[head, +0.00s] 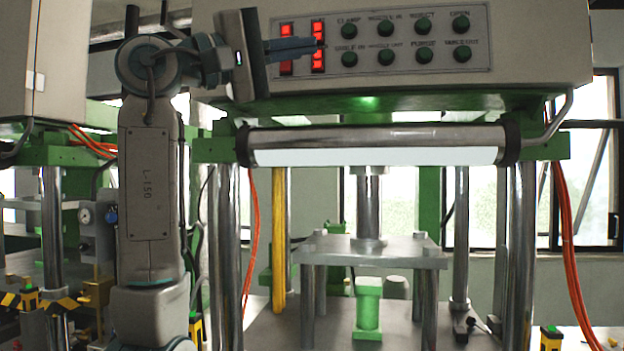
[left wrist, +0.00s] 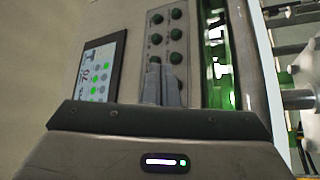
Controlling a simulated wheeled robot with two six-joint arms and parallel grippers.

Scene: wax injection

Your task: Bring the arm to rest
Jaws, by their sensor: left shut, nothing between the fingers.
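My left arm rises at the left of the head view and bends right at the top. My left gripper (head: 318,47) is shut and empty, its fingers pointing right in front of the control panel (head: 440,62) of the wax injection machine. The fingertips overlap the red displays (head: 285,64), beside the green buttons (head: 349,59). I cannot tell whether they touch the panel. In the left wrist view the shut fingers (left wrist: 163,85) stand before the lower buttons, with a screen (left wrist: 95,70) to their left. My right gripper is not in view.
A horizontal metal bar (head: 375,139) crosses the machine below the panel. Steel columns (head: 522,240) stand on both sides, with orange hoses (head: 568,250) nearby. A raised plate (head: 370,252) and a green block (head: 368,308) are lower down. Another machine (head: 45,70) is at the left.

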